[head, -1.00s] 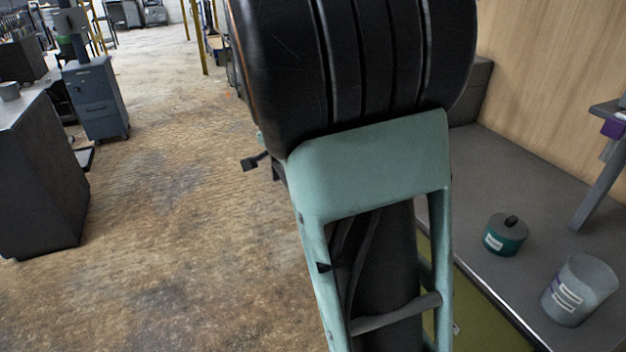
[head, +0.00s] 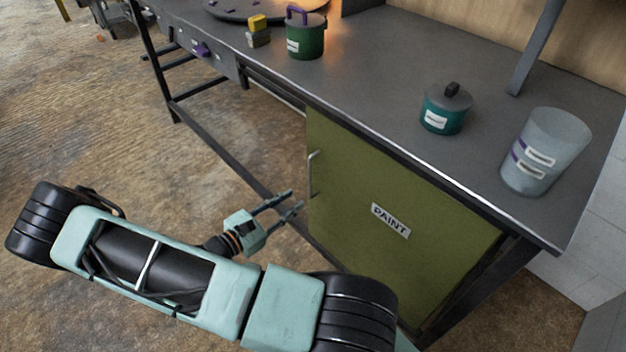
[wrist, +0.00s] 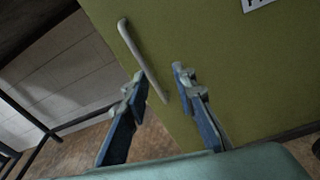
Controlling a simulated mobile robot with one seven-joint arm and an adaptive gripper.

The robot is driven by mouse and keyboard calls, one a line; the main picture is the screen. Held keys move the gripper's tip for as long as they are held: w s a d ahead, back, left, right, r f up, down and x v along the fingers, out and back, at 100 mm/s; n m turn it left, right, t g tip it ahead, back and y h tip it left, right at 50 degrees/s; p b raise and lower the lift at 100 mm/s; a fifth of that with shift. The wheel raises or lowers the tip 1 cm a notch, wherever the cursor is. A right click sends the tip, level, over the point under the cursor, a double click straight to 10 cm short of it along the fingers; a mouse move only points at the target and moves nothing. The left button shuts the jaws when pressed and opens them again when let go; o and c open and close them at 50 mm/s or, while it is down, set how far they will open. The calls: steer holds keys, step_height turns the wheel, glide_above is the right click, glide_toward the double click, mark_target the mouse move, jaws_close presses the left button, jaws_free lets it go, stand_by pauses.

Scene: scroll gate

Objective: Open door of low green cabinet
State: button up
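The low green cabinet (head: 360,215) stands under the grey bench, its door shut, with a "PAINT" label on it. Its pale bar handle (head: 312,174) is on the door's left edge. My gripper (head: 289,201) is open in front of the door's left edge, a little below and left of the handle in the head view. In the wrist view the handle (wrist: 143,58) runs slanted, its lower end between my open fingers (wrist: 160,82). I cannot tell whether the fingers touch the handle. Nothing else is between the fingers.
The grey bench top (head: 390,80) overhangs the cabinet. A bench frame rail (head: 215,145) runs left of the cabinet.

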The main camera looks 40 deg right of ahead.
mark_target(309, 179)
steer(key=w+d+n+t, duration=0.1)
steer(key=d, duration=0.2)
steer(key=w+d+f+n+b, duration=0.1)
steer(key=w+d, duration=0.1)
steer(key=d, duration=0.2)
steer(key=w+d+f+n+t+b, duration=0.1)
steer(key=d, duration=0.3)
steer(key=shift+w+n+t+h, duration=0.3)
steer(key=shift+w+n+h, duration=0.1)
steer(key=shift+c, duration=0.5)
jaws_close()
